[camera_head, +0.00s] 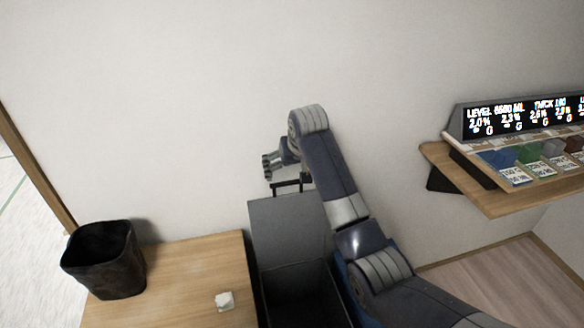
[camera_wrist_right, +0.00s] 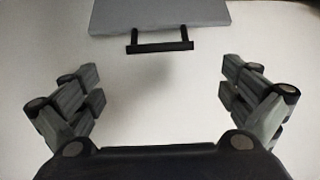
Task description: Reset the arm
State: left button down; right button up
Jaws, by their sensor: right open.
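My right arm comes in from the lower right in the head view, and its gripper (camera_head: 274,164) is above and beside a black handle (camera_head: 287,184). The handle is on the edge of a grey panel (camera_head: 284,222) of a dark box. In the right wrist view the gripper (camera_wrist_right: 160,98) is open, its fingers wide apart with nothing between them. The handle (camera_wrist_right: 160,46) and panel (camera_wrist_right: 160,14) show beyond the fingers, apart from them. My left gripper is not in view.
A wooden table (camera_head: 185,272) holds a black bin (camera_head: 105,262) and a small white crumpled piece (camera_head: 225,300). The dark box (camera_head: 300,292) stands beside the table, open at the top. A wooden wall shelf (camera_head: 520,196) at right carries coloured items and a lit display (camera_head: 520,116).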

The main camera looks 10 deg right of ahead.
jog(key=s+d+f+g, duration=0.1)
jog(key=s+d+f, duration=0.2)
jog(key=s+f, duration=1.65)
jog(key=s+d+r+n+g, duration=0.1)
jog(key=s+d+r+n, duration=0.1)
jog(key=s, duration=2.4)
notch_tip(320, 180, down, 29)
jog(key=s+g+b, duration=0.2)
jog(key=s+d+f+g+b, duration=0.1)
jog(key=s+d+f+b, duration=0.1)
jog(key=s+f, duration=1.4)
jog(key=shift+s+d+f, duration=0.2)
jog(key=shift+d+f, duration=0.3)
jog(key=shift+f, duration=0.3)
